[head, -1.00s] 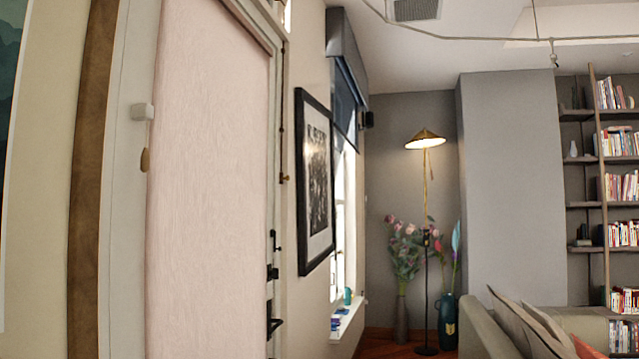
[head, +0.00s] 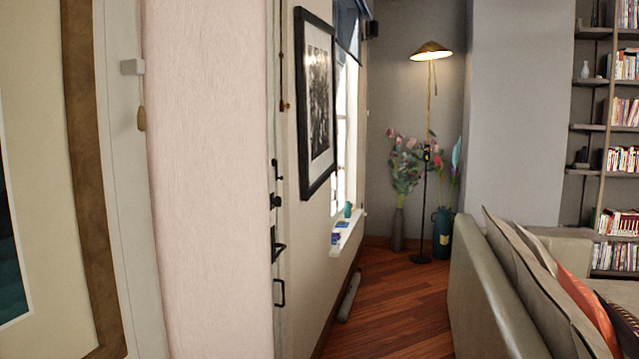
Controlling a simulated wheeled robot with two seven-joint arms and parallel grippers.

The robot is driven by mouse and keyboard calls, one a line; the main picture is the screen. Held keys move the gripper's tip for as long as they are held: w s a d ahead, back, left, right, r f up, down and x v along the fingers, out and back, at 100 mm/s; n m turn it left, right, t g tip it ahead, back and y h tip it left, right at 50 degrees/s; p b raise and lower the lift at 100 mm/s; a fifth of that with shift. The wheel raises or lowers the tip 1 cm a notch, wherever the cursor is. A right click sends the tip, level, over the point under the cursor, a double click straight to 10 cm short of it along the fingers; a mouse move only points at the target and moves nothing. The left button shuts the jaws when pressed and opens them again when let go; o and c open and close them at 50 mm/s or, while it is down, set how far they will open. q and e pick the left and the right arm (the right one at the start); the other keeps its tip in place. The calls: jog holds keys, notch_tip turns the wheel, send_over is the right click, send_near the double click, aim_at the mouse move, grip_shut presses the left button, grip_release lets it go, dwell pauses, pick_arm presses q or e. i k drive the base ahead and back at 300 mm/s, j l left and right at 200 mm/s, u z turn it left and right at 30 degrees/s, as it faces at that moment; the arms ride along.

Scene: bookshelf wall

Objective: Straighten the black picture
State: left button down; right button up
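The black-framed picture (head: 317,102) hangs on the left wall, past the door and before the window. I see it at a steep angle. It has a white mat around a dark black-and-white image. From this angle I cannot tell how far it tilts. Neither of my grippers is in the head view.
A pink door panel (head: 208,180) with dark handles stands close on the left. A sofa (head: 500,290) with cushions fills the lower right. A lit floor lamp (head: 431,52) and vases of flowers (head: 404,170) stand at the back.

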aim_at(314, 39)
jog(key=i+l+z, duration=0.1)
jog(key=i+z, duration=0.25)
jog(key=i, duration=1.25)
jog(key=i+l+u, duration=0.1)
jog(key=i, duration=0.55)
jog(key=i+l, duration=0.15)
jog(key=i, duration=0.5)
jog(key=i+l+u, duration=0.15)
jog(key=i, duration=0.5)
jog(key=i+l+u, duration=0.15)
jog(key=i, duration=0.2)
jog(key=i+l+u, duration=0.2)
jog(key=i, duration=0.15)
